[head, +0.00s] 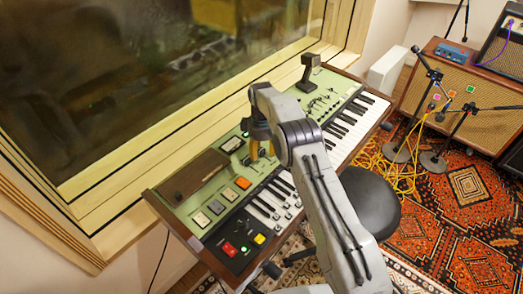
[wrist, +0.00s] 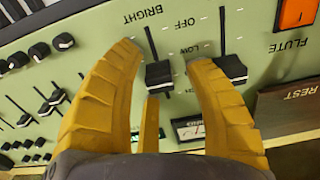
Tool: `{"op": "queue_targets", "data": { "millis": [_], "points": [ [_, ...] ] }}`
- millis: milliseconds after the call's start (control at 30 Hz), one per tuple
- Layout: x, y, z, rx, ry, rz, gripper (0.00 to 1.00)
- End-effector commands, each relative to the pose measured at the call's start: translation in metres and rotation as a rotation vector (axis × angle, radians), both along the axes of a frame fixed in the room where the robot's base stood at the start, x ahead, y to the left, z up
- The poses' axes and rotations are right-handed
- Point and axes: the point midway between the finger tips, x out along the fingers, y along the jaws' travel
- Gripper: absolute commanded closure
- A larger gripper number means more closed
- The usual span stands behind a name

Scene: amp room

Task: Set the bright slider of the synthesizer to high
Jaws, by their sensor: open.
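The green-panelled synthesizer (head: 200,182) stands below the window. In the wrist view, the black bright slider (wrist: 158,73) lies between the yellow fingers of my open gripper (wrist: 164,56), with space on both sides. The panel lettering is upside down there; BRIGHT is printed above the slider. The knob sits lower in the picture than the OFF and LOW marks, away from OFF. Any HIGH mark is not readable. In the head view my gripper (head: 259,142) is over the panel; the slider is hidden there. Contact with the panel cannot be told.
A second black slider (wrist: 230,68) is close beside the right finger. More sliders and knobs (wrist: 63,42) are left of the gripper, and an orange FLUTE switch (wrist: 296,12) is at upper right. A dark stool (head: 372,203) stands before the keys.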

Motion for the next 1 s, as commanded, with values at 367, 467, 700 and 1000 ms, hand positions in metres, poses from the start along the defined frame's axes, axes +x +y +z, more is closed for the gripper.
{"op": "queue_targets", "data": {
  "millis": [367, 467, 700, 1000],
  "points": [
    [0.0, 0.0, -0.0032, 0.0, 0.0, 0.0, 0.49],
    [0.0, 0.0, -0.0032, 0.0, 0.0, 0.0, 0.58],
    [0.0, 0.0, -0.003, 0.0, 0.0, 0.0, 0.8],
    [0.0, 0.0, -0.003, 0.0, 0.0, 0.0, 1.0]
  ]
}}
